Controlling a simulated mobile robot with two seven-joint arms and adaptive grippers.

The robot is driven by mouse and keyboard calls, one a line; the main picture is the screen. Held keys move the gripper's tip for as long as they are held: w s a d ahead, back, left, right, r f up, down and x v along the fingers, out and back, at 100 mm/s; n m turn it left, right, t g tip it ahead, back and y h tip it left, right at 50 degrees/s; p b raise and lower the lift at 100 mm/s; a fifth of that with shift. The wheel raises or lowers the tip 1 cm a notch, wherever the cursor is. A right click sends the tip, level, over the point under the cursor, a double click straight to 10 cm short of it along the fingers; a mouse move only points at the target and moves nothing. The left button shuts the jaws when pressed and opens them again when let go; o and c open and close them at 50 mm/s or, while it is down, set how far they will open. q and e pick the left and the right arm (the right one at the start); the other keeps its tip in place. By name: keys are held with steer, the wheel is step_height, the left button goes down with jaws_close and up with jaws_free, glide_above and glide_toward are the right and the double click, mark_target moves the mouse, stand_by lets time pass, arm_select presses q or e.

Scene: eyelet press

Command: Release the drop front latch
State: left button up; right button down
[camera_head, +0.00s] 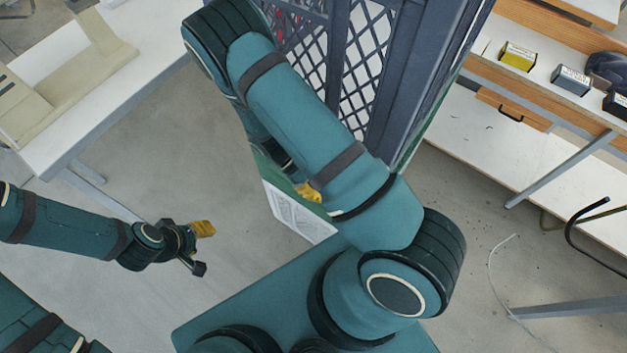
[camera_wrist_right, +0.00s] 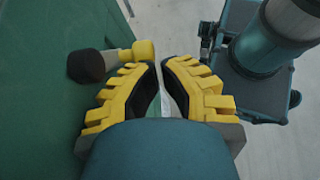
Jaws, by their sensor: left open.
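A tall dark grey crate-like unit with lattice sides (camera_head: 362,60) stands at the top middle of the head view. A green panel with a white sheet (camera_head: 300,217) shows low on it. In the right wrist view, a yellow-tipped knob with a dark end (camera_wrist_right: 112,60) sits at a green surface (camera_wrist_right: 40,110); it may be the latch. My right gripper (camera_wrist_right: 161,66) has its yellow fingers nearly together, just beside the knob, with nothing clearly held. Contact cannot be told. My right forearm mostly hides this gripper in the head view. My left gripper (camera_head: 200,250) is open and empty over the floor.
A white table (camera_head: 140,45) with a beige fixture (camera_head: 60,85) stands at left. At right, a wooden bench (camera_head: 540,75) carries small boxes, including a yellow one (camera_head: 517,56). A black curved tube (camera_head: 585,225) is at the far right. Floor around my left gripper is clear.

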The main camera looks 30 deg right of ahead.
steer(key=shift+s+d+g+h, duration=0.15)
steer(key=shift+s+g+h, duration=0.25)
steer(key=shift+g, duration=0.4)
stand_by(0.9)
steer(key=shift+s+d+r+b, duration=0.15)
steer(key=shift+s+d+b, duration=0.05)
steer(key=shift+s+b, duration=0.25)
stand_by(1.5)
steer(key=shift+s+d+r+g+h, duration=0.15)
steer(key=shift+s+g+h, duration=0.15)
steer(key=shift+g, duration=0.5)
steer(key=shift+w, duration=0.1)
steer(key=v, duration=1.2)
stand_by(0.3)
